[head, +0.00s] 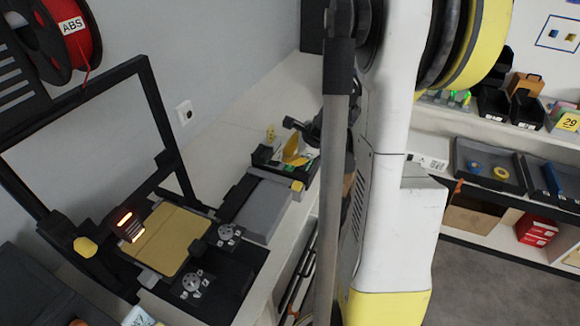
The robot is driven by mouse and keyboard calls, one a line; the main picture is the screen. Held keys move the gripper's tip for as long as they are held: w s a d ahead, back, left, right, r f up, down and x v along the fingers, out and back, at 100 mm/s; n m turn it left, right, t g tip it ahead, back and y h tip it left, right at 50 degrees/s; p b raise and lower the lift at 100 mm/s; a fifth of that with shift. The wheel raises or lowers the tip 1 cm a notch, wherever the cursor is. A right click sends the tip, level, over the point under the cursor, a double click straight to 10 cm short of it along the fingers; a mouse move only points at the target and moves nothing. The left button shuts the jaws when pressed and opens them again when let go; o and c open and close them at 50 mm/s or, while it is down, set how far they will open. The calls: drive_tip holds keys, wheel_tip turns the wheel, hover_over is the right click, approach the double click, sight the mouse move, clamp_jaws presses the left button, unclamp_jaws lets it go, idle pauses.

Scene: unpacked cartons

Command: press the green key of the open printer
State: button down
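The open printer is a black open-frame machine (153,95) at the left, with a tan bed (172,240) and a glowing orange-red print head (127,222). I cannot make out a green key on it. Two round grey knob-like parts (228,235) sit by the bed's front right. My gripper (296,124) is dark and partly hidden behind my own arm, above the far part of the bench, beyond and right of the printer. Its fingers are too small and covered to tell whether they are open or shut.
A red spool marked ABS (72,30) hangs above the printer. A dark tray (268,156) with yellow and green items lies on the white bench below my gripper. A wall socket (185,112) is behind. Shelves with bins (488,165) stand at the right, with grey floor before them.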

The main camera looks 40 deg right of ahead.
idle(0.5)
drive_tip(key=shift+f+b, duration=0.45)
drive_tip(key=shift+b, duration=0.05)
drive_tip(key=shift+f+b, duration=0.5)
idle(0.5)
drive_tip(key=shift+r, duration=0.1)
drive_tip(key=shift+r+p, duration=0.75)
drive_tip(key=shift+r, duration=0.2)
